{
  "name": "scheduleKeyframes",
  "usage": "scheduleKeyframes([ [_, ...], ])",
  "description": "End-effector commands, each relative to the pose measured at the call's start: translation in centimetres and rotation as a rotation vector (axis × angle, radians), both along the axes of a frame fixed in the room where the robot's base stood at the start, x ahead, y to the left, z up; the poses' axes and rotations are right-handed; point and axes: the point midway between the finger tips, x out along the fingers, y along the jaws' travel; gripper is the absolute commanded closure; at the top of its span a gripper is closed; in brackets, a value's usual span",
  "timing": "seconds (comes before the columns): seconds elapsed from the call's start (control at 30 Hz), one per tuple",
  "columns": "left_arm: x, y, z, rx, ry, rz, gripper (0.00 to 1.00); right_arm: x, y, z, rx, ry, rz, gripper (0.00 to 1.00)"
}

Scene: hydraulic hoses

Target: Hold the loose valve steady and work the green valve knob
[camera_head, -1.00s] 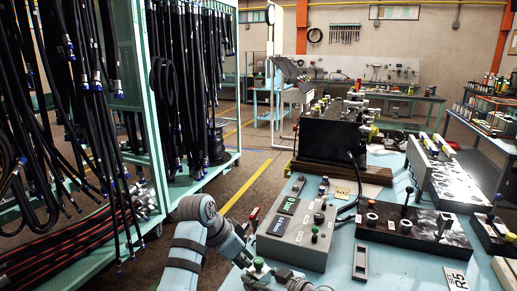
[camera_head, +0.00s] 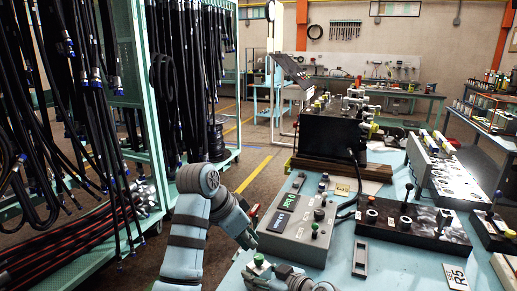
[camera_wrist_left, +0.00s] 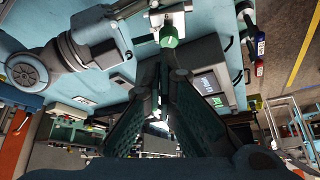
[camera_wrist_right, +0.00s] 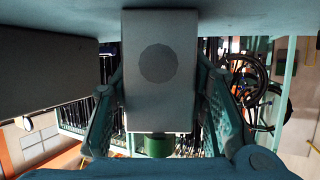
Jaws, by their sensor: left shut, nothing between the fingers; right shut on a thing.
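The loose valve is a pale grey block (camera_wrist_right: 160,75) with a green knob (camera_wrist_right: 158,145) on one side. My right gripper (camera_wrist_right: 160,95) is shut on the block, one finger on each side. In the head view the green knob (camera_head: 258,260) shows at the bottom, with my right gripper (camera_head: 280,273) beside it. My left gripper (camera_head: 249,240) is just above the knob in the head view. In the left wrist view its fingers (camera_wrist_left: 165,65) come together, empty, and the green knob (camera_wrist_left: 168,37) lies just past their tips, seemingly apart from them.
A grey control box (camera_head: 292,230) with its own knobs stands close right of my left gripper. Behind it is a black valve block (camera_head: 328,138). A dark lever panel (camera_head: 415,228) and an R5 label (camera_head: 455,277) lie farther right on the blue table (camera_head: 395,265).

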Motion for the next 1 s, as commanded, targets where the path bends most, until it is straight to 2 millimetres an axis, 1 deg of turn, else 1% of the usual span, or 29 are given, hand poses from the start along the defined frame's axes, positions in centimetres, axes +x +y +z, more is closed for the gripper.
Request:
scheduleKeyframes([
  [0.07,-0.1,0.0,-0.3,0.001,0.002,0.002,1.00,0.0,0.0,0.0,-0.001,0.001,0.000,0.99],
  [0.17,-0.1,0.0,-1.3,0.001,0.003,0.001,1.00,0.0,0.0,0.0,-0.001,0.001,0.000,0.99],
  [0.4,-0.1,0.0,-5.2,0.001,0.003,0.001,1.00,0.0,0.0,0.0,0.000,0.000,0.000,0.99],
  [0.53,-0.1,0.0,-6.6,0.001,0.002,0.002,1.00,0.0,0.0,0.0,0.000,0.002,0.001,0.99],
  [0.63,-0.1,0.0,-7.0,0.002,0.001,0.002,1.00,0.0,0.0,0.0,0.000,0.002,0.001,0.99],
  [1.0,0.0,0.0,-7.0,0.002,0.001,0.001,1.00,0.0,0.0,-0.1,0.000,0.002,0.001,0.99],
])
